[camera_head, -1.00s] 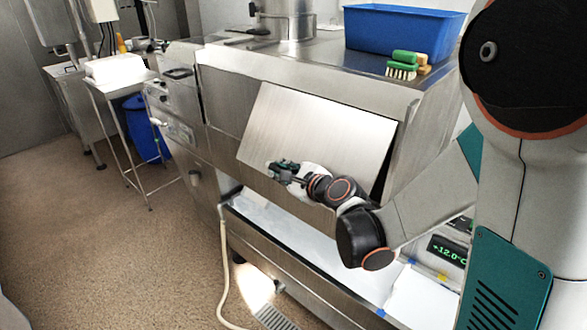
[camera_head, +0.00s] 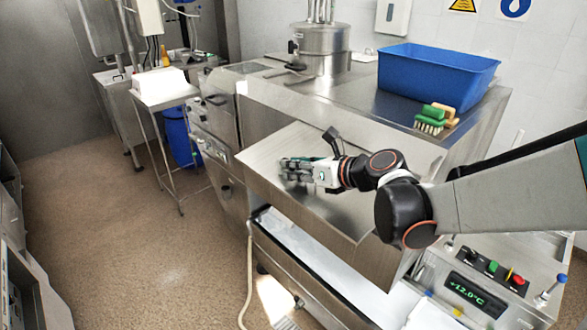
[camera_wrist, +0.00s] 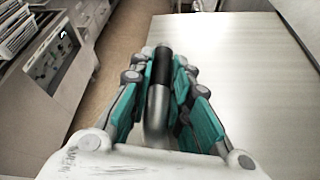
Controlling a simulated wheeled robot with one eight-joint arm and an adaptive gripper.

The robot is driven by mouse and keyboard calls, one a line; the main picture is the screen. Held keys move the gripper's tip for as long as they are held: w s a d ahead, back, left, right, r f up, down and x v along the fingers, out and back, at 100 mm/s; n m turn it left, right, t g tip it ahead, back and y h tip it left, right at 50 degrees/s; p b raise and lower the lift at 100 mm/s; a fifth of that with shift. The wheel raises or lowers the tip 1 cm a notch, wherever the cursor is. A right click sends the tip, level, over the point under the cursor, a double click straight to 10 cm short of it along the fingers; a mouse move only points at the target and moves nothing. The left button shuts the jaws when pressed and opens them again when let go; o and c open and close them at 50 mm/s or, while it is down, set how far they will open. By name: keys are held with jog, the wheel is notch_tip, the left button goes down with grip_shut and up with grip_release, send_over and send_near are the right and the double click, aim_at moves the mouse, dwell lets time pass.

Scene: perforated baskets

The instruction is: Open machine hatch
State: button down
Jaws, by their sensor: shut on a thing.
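The machine hatch (camera_head: 350,214) is a flat brushed-metal panel on the front of the steel machine. In the head view it is tilted outward, its top face turned up. Its bare surface fills the right side of the wrist view (camera_wrist: 245,70). My gripper (camera_head: 290,168) is over the panel, near its left part. In the wrist view my gripper (camera_wrist: 165,75) has its teal fingers on both sides of a bent metal handle with a black grip (camera_wrist: 163,66), and is shut on it. The handle is hidden behind the fingers in the head view.
A blue tub (camera_head: 435,78) and brushes (camera_head: 433,120) sit on the machine top. A control box with a green display (camera_head: 475,290) is at lower right. A small steel table (camera_head: 165,95) stands at left. A hose (camera_head: 249,270) hangs to the floor, which is clear at left.

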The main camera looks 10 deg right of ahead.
jog(key=shift+w+d+r+m+y+p, duration=0.15)
jog(key=shift+r+m+p, duration=0.1)
jog(key=shift+r, duration=0.45)
jog(key=shift+s+d+r+m+y+p, duration=0.15)
jog(key=shift+r+m+p, duration=0.1)
jog(key=shift+r, duration=0.45)
jog(key=shift+w+a, duration=0.1)
jog(key=c, duration=1.5)
grip_release()
jog(key=v, duration=0.7)
jog(key=shift+r, duration=0.15)
